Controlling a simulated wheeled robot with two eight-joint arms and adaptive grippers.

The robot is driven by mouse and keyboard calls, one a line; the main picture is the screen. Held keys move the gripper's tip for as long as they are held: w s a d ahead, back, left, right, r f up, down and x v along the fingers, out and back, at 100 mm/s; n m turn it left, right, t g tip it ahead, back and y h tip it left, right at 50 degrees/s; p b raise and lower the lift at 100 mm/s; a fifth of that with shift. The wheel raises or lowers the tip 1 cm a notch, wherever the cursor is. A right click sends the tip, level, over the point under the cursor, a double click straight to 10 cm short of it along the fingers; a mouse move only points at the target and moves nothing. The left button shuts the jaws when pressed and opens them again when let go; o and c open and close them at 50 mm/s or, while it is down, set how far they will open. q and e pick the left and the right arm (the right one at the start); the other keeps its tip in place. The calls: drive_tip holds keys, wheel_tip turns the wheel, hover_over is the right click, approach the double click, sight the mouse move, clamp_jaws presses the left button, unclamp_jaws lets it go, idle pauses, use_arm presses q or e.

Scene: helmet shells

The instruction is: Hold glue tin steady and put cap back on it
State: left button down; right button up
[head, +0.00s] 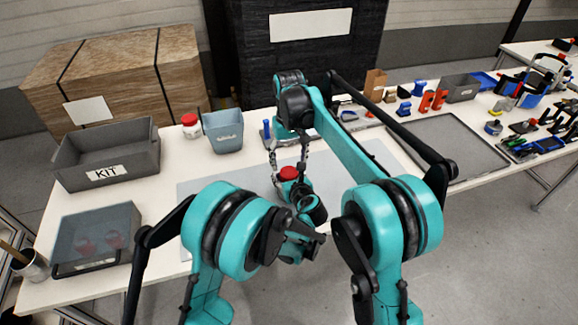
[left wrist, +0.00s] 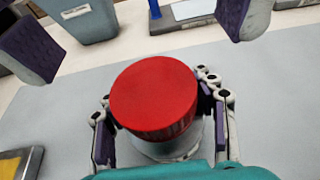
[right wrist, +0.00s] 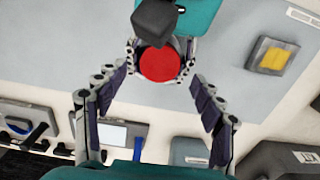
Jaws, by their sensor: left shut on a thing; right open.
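The glue tin (left wrist: 165,150) is pale and shows under a red cap (left wrist: 152,98) in the left wrist view. The cap sits on top of the tin, with no clear gap; whether it is seated fully I cannot tell. My left gripper (head: 287,186) is shut around the tin, a finger on each side below the cap. My right gripper (right wrist: 158,88) is open and empty, its fingers spread apart. It points down above the tin and does not touch the cap. The cap also shows in the head view (head: 288,173).
A grey mat (head: 370,160) lies under the work area. A grey KIT bin (head: 108,155), a lidded box (head: 95,232), a red-lidded jar (head: 191,126) and a blue-grey bin (head: 223,130) stand left. Tools and a tray (head: 450,145) lie right.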

drive_tip(key=shift+r, duration=0.3)
drive_tip(key=o, duration=0.6)
drive_tip(key=shift+c, duration=0.2)
wheel_tip(320, 180, up, 12)
use_arm(q)
drive_tip(key=shift+c, duration=2.2)
unclamp_jaws()
